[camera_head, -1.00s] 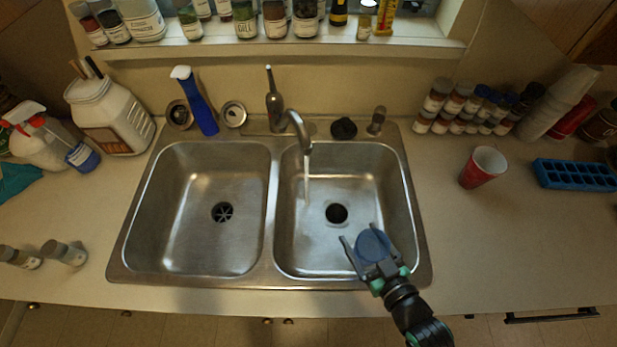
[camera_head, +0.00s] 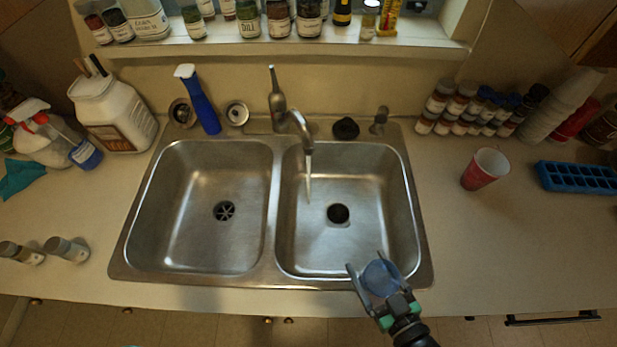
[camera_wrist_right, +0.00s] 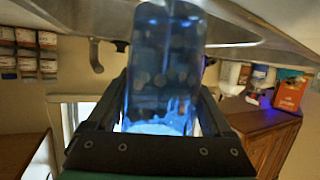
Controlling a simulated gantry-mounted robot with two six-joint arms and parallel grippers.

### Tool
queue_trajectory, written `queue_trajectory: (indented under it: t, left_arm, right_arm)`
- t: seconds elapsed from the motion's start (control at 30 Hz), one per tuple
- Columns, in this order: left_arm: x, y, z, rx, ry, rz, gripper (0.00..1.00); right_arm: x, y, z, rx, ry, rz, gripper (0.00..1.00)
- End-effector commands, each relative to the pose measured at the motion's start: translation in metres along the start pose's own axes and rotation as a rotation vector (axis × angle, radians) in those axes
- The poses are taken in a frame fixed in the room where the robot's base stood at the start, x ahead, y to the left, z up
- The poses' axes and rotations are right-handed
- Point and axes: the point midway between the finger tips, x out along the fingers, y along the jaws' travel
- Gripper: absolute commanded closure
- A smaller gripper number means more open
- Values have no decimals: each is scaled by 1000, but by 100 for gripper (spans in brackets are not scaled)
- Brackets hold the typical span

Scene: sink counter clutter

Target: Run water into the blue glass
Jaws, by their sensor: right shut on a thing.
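The blue glass (camera_head: 381,279) is see-through and shows near the front right corner of the right basin. My right gripper (camera_head: 377,283) is shut on it. The glass also fills the middle of the right wrist view (camera_wrist_right: 165,70), between the two dark fingers. I cannot tell whether water is in it. The tap (camera_head: 301,128) stands behind the basins, with its spout over the right basin. A thin stream of water (camera_head: 308,182) falls from the spout, well apart from the glass. My left gripper is not in view.
The double sink's left basin (camera_head: 190,240) and right basin (camera_head: 335,245) look empty. A red cup (camera_head: 484,170) and a blue ice tray (camera_head: 577,177) stand to the right.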

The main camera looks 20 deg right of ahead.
Motion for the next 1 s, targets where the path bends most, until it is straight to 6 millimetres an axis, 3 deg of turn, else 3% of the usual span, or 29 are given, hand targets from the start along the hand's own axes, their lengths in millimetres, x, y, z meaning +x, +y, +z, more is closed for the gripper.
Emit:
queue_trajectory:
  t: [0.5,1.0]
  left_arm:
    - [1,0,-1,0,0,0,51]
    - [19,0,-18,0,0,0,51]
  right_arm:
    - [-1,0,-3,0,1,-1,85]
    - [-41,-7,-38,-1,1,-3,85]
